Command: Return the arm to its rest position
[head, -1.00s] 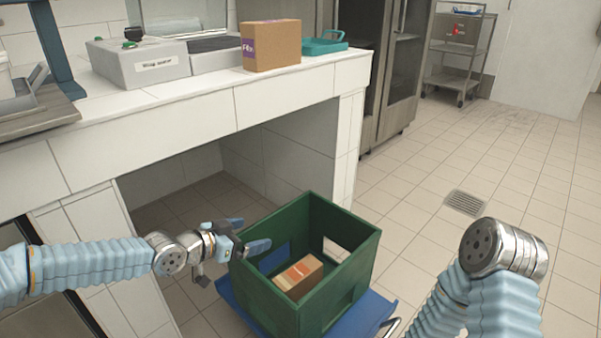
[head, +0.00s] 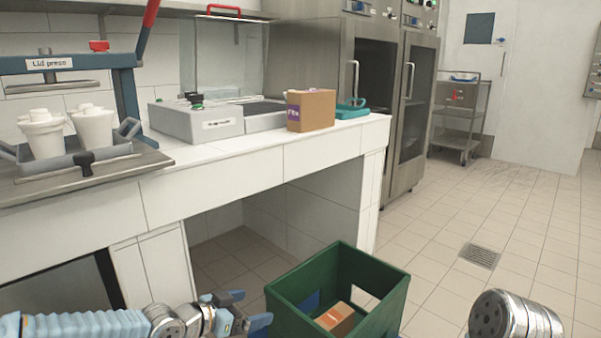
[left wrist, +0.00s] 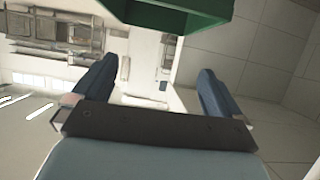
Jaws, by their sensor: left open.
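My left gripper (head: 252,310) is at the bottom of the head view, just left of the green crate (head: 292,299). Its blue fingers are spread and hold nothing. In the left wrist view its two fingers (left wrist: 155,90) stand wide apart with nothing between them, and the crate's green wall (left wrist: 175,15) shows at the top. A brown and orange box (head: 338,318) lies inside the crate. My right arm shows only as a metal joint at the lower right of the head view; its gripper is out of view.
A white tiled counter (head: 240,165) runs behind the crate, with an open bay beneath. On it are a lid press (head: 60,62) with white cups (head: 92,125), a grey machine (head: 195,123), a brown carton (head: 311,110) and a teal tray (head: 352,108).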

